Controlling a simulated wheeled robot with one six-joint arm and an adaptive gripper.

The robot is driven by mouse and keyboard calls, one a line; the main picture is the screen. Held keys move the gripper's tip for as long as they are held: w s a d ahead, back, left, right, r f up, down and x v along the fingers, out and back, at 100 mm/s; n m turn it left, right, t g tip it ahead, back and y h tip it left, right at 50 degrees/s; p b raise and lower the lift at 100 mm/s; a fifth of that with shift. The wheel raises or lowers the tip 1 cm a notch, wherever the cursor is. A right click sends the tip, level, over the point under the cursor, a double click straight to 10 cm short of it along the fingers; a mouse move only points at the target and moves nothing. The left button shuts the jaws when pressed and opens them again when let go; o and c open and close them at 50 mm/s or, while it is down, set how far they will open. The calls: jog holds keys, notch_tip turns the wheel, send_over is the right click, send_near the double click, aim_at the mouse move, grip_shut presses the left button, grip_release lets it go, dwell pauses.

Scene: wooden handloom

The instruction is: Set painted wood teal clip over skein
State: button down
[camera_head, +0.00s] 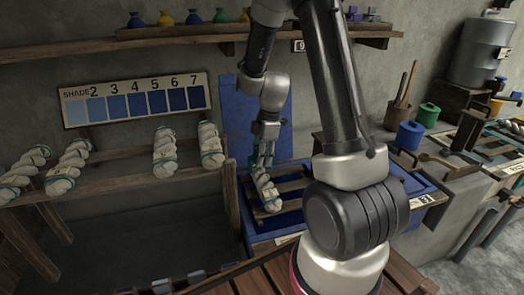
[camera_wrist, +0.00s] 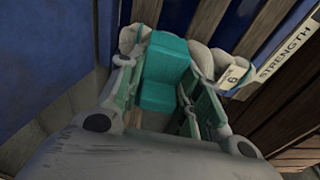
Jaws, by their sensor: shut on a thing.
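My gripper (camera_head: 263,158) is shut on the teal clip, a blocky painted piece that fills the space between the fingers in the wrist view (camera_wrist: 165,75). A pale twisted skein (camera_head: 268,193) lies on the slatted rack just below the fingers in the head view. In the wrist view the skein (camera_wrist: 200,58) shows behind the clip and on both sides of it, with a small tag (camera_wrist: 233,77) reading 6. The clip is in front of the skein's middle; I cannot tell whether it touches. The clip is mostly hidden by the fingers in the head view.
The skein's rack sits in a blue vat (camera_head: 283,222) with a raised blue panel behind. Several skeins rest on a shelf (camera_head: 120,180) at left, under a numbered shade board (camera_head: 135,100). Green (camera_head: 428,114) and blue (camera_head: 409,136) pots stand at right.

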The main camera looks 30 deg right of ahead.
aim_at(261, 171)
jog(key=shift+f, duration=2.25)
jog(key=c, duration=0.9)
grip_release()
jog(key=r, duration=0.4)
jog(key=d+r, duration=0.1)
jog(key=r, duration=0.3)
jog(key=d+r, duration=0.1)
jog(key=r, duration=0.2)
jog(key=shift+s+r, duration=0.15)
jog(key=shift+r, duration=0.25)
